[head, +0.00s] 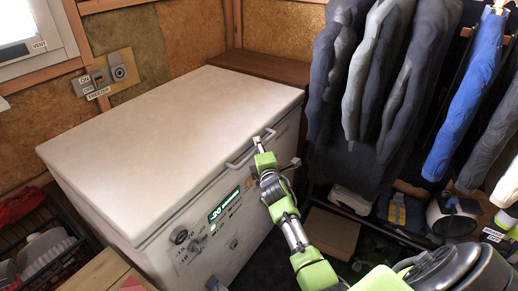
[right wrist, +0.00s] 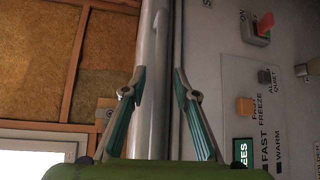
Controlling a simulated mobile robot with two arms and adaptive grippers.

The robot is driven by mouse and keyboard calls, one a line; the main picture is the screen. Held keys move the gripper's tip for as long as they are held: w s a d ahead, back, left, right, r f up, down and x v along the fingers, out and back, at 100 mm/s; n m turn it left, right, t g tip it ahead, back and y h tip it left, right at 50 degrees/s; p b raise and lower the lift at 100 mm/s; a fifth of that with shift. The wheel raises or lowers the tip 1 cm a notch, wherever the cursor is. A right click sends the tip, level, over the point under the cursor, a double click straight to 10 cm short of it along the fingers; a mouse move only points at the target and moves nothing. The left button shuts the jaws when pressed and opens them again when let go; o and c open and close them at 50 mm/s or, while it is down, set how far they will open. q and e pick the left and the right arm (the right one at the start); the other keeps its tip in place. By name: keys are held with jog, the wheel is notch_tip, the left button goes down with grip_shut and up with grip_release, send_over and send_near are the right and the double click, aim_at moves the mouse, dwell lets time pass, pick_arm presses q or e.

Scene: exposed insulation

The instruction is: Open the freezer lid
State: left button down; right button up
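The white chest freezer (head: 185,225) stands against the wall with its lid (head: 170,120) lying shut. A pale bar handle (head: 238,162) runs along the lid's front edge. My right gripper (head: 258,144) is at the middle of this handle. In the right wrist view, my right gripper (right wrist: 160,72) is open, with one finger on each side of a pale strip at the lid edge. I cannot tell whether the fingers touch it, or whether the strip is the handle or the lid's rim. My left gripper is out of view.
The freezer's front has a lit display (head: 223,205) and knobs. Hanging clothes (head: 370,80) and a low rack with shoes crowd the right side. A dark crate (head: 75,225) and a cardboard box stand at left. The lid's top is bare.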

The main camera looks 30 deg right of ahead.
grip_shut()
